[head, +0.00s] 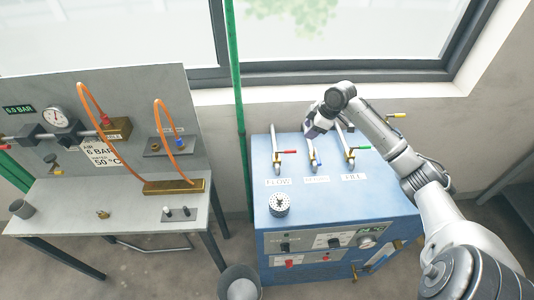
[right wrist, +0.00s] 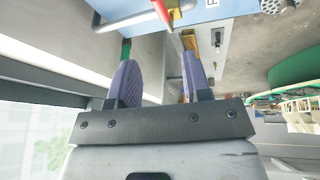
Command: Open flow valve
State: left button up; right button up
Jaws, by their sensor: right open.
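My right gripper (head: 313,128) is above the back of the cabinet, near the middle valve (head: 313,158) and to the right of the flow valve. In the right wrist view its two purple-padded fingers (right wrist: 159,80) are apart with nothing held between them. A red handle (right wrist: 161,10) shows beyond the fingertips at the top. My left gripper is not in view.
A green pipe (head: 239,110) rises on the left. A grey bench (head: 60,205) stands farther left, and a bin (head: 239,283) is on the floor.

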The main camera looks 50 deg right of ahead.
aim_at(292, 151)
jog(key=w+f+n, duration=0.1)
jog(key=f, duration=0.3)
jog(key=w+a+f, duration=0.1)
jog(key=w+f, duration=0.1)
jog(key=f, duration=0.2)
jog(key=w+f+n, duration=0.1)
jog(key=w+f, duration=0.1)
jog(key=f, duration=0.2)
jog(key=shift+w+a+f+n, duration=0.2)
jog(key=shift+a+n, duration=0.1)
jog(key=shift+a, duration=0.05)
grip_shut()
dwell(0.4)
